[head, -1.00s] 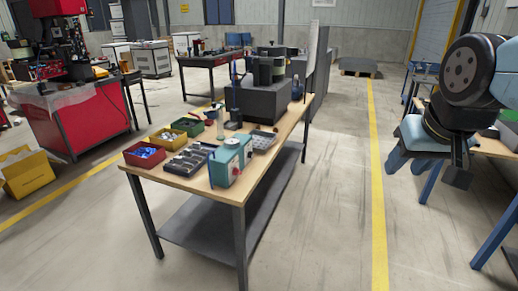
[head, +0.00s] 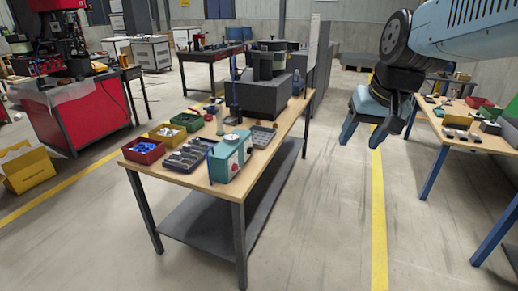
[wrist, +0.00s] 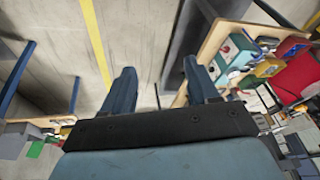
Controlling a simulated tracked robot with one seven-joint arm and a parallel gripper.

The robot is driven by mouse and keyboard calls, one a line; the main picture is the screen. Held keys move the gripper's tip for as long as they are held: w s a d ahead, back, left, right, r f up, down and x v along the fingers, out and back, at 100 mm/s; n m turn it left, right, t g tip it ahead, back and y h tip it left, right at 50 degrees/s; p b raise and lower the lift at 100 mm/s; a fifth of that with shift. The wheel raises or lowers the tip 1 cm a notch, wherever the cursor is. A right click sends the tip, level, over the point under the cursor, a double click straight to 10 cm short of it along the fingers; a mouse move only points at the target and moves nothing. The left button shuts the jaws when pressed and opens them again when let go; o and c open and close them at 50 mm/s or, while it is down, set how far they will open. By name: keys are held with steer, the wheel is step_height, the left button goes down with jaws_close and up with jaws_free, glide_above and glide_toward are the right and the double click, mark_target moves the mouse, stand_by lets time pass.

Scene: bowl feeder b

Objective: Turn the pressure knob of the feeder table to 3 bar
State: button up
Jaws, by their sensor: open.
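The feeder table (head: 240,194) has a wooden top and dark legs and stands left of my gripper in the head view. A teal box (head: 231,157) with a pale front sits at its near end. A small red spot, perhaps the knob, shows on its front; its setting is too small to read. The box (wrist: 232,50) also shows at the upper right of the wrist view. My gripper (head: 362,133) hangs in the air right of the table, its fingers apart and empty. In the wrist view the open gripper (wrist: 158,72) points past the table, clear of the box.
On the table are a red bin (head: 144,152), a yellow bin (head: 166,134), a green bin (head: 187,121), a dark compartment tray (head: 186,160) and a dark block (head: 262,98) bearing the feeder. Another table (head: 470,135) with blue legs stands at right. Open floor lies between them.

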steer(key=w+a+f+g+y, duration=0.1)
steer(key=w+a+f, duration=0.15)
steer(key=w, duration=0.45)
steer(key=w+a+f+g+y, duration=0.1)
steer(key=w+a+f+y, duration=0.15)
steer(key=w, duration=0.35)
steer(key=m+t+y, duration=0.3)
steer(key=m+y, duration=0.9)
steer(key=y, duration=0.1)
glide_toward(250, 151)
steer(key=x, duration=0.2)
steer(key=w+x, duration=0.1)
steer(key=x, duration=0.2)
steer(key=f+x, duration=0.1)
steer(key=x, duration=0.1)
steer(key=shift+w, duration=0.3)
